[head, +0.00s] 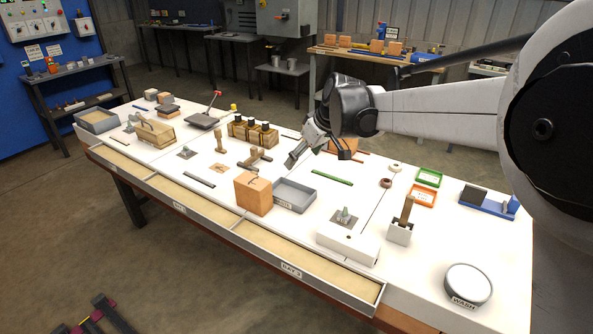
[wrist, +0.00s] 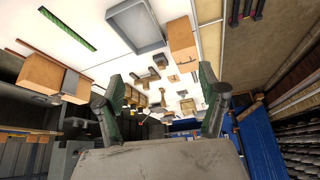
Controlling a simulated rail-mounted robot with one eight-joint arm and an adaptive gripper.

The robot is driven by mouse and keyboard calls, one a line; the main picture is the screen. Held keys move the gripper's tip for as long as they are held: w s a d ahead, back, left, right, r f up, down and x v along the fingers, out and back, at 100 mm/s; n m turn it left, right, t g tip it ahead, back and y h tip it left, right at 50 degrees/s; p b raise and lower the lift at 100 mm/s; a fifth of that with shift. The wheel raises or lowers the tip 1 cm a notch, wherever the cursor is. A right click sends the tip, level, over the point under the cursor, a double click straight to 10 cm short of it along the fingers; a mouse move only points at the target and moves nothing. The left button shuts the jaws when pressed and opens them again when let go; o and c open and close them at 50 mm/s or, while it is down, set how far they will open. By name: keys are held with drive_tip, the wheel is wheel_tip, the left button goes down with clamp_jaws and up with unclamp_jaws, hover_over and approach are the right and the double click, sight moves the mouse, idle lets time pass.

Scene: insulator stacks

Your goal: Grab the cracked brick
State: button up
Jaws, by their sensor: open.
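A large orange-brown brick (head: 253,196) stands upright near the front middle of the white table, and a dark mark that looks like a crack shows on its top. In the wrist view the brick (wrist: 182,42) shows at the upper right, beside a grey tray. My gripper (head: 292,161) is above the table, behind and to the right of the brick, apart from it. In the wrist view its two green-grey fingers (wrist: 160,85) are spread wide with nothing between them.
A grey tray (head: 294,205) stands just right of the brick. Wooden boxes with black-topped items (head: 254,134) and a wooden piece (head: 254,159) lie behind it. A yellow-lined trough (head: 305,263) runs along the front edge. A white block (head: 348,246) lies to the right.

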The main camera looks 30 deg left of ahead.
sight(254, 182)
drive_tip(key=a+f+n, duration=0.1)
drive_tip(key=a+f, duration=0.1)
drive_tip(key=a, duration=0.2)
drive_tip(key=s+a+f+g, duration=0.1)
drive_tip(key=a+f, duration=0.1)
drive_tip(key=a, duration=0.2)
drive_tip(key=a+f+n, duration=0.1)
drive_tip(key=a+f, duration=0.2)
drive_tip(key=a, duration=0.2)
drive_tip(key=shift+s+n, duration=0.3)
drive_tip(key=shift+s, duration=0.05)
drive_tip(key=x, duration=0.8)
drive_tip(key=shift+a+f, duration=0.1)
drive_tip(key=shift+a, duration=0.05)
drive_tip(key=shift+a+b+x, duration=0.2)
drive_tip(key=shift+b+x, duration=0.1)
drive_tip(key=shift+x, duration=2.25)
drive_tip(key=c, duration=1.7)
